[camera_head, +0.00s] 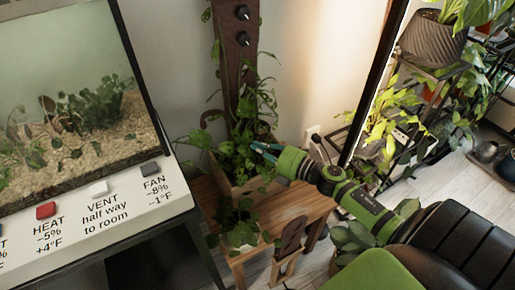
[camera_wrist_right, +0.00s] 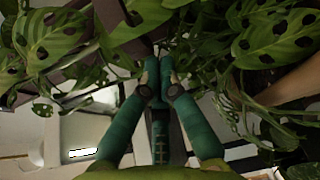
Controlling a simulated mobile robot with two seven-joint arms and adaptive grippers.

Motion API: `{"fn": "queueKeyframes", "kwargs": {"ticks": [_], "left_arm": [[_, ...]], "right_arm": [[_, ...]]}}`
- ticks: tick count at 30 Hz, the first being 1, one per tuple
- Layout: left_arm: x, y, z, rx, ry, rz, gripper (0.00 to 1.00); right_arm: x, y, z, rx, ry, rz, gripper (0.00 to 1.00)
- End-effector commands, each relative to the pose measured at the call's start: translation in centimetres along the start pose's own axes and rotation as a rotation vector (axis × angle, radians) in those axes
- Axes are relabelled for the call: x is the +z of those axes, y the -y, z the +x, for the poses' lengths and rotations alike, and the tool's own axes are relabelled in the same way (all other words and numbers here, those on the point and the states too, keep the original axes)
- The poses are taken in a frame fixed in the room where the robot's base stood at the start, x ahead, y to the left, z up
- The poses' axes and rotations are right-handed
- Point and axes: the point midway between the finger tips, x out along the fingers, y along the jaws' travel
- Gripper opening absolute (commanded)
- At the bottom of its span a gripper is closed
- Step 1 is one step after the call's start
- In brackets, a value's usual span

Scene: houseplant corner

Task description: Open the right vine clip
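My right gripper (camera_head: 262,152) reaches from the right into the leafy vine (camera_head: 245,135) at the foot of a dark wooden post (camera_head: 237,80). In the right wrist view its two teal fingers (camera_wrist_right: 160,72) come close together, with only a narrow gap between the tips. Leaves crowd around the tips, and I see nothing clearly held. I cannot make out the right vine clip; leaves and the gripper cover that part of the post. A brown curved piece (camera_head: 212,117) sticks out left of the post. My left gripper is not in view.
The vine's planter stands on a wooden bench (camera_head: 302,207), with a small chair-shaped wooden piece (camera_head: 291,238) in front. A glass terrarium (camera_head: 75,110) with a labelled button panel (camera_head: 120,210) is at left. A plant shelf (camera_head: 430,75) stands at right.

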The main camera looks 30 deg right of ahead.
Motion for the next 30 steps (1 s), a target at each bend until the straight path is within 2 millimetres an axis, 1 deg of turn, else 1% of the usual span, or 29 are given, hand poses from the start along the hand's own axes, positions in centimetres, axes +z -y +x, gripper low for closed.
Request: {"fn": "queueKeyframes", "kwargs": {"ticks": [1,5,9,16,20,30], "left_arm": [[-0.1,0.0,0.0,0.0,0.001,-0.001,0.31],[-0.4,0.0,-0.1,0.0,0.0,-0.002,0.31],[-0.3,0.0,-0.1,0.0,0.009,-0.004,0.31],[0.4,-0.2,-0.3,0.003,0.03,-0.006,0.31],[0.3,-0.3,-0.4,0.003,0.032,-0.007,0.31],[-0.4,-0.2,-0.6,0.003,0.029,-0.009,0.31]], "right_arm": [[0.3,0.1,-0.1,0.001,-0.006,-0.003,0.0],[0.5,0.1,-0.3,0.006,-0.038,-0.006,0.0],[0.7,0.2,-0.6,0.012,-0.072,-0.008,0.0],[1.1,0.2,-1.1,0.013,-0.071,-0.007,0.0],[1.6,0.3,-1.4,0.013,-0.069,-0.007,0.0],[3.5,0.7,-2.7,0.012,-0.069,-0.007,0.0]]}}
